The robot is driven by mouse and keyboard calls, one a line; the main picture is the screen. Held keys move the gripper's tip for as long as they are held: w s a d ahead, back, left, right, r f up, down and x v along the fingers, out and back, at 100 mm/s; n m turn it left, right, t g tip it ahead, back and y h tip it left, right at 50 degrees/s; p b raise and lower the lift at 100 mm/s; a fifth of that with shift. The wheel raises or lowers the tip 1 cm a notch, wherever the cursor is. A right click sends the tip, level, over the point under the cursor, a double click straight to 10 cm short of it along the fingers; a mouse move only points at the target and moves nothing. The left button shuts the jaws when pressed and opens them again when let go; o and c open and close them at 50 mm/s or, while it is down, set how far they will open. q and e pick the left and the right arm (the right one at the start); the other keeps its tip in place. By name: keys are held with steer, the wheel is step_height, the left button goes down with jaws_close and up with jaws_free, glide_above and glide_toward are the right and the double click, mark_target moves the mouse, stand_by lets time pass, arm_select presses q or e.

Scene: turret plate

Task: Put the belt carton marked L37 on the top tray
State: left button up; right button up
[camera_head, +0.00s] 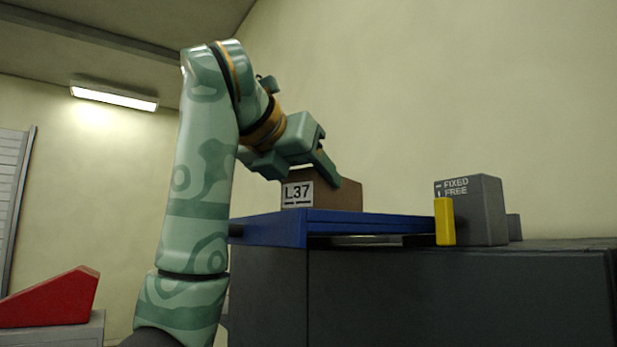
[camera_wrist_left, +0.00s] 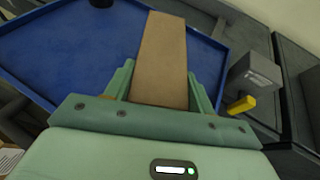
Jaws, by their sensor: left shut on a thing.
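The brown belt carton (camera_head: 345,194) has a white L37 label on its front face. It is at the blue tray (camera_head: 270,232), within its rim in the head view; the rim hides its base, so I cannot tell whether it touches the tray floor. My left gripper (camera_head: 315,174) comes down from above and is shut on the carton. In the left wrist view the carton (camera_wrist_left: 163,55) lies between the two green fingers (camera_wrist_left: 159,92), with the blue tray floor (camera_wrist_left: 75,50) around it. My right gripper is not in view.
A grey box (camera_head: 472,208) marked FIXED and FREE, with a yellow lever (camera_head: 445,221), stands right of the tray. A dark round thing (camera_wrist_left: 101,3) is at the tray's far part in the left wrist view. A red wedge (camera_head: 50,299) lies at the lower left.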

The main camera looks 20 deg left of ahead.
arm_select(q)
steer(key=shift+s+d, duration=0.1)
steer(key=shift+s, duration=0.05)
steer(key=o, duration=0.8)
steer(key=shift+f, duration=0.1)
steer(key=o, duration=0.4)
steer(key=shift+r, duration=0.3)
steer(key=b+v, duration=0.5)
steer(key=v, duration=0.7)
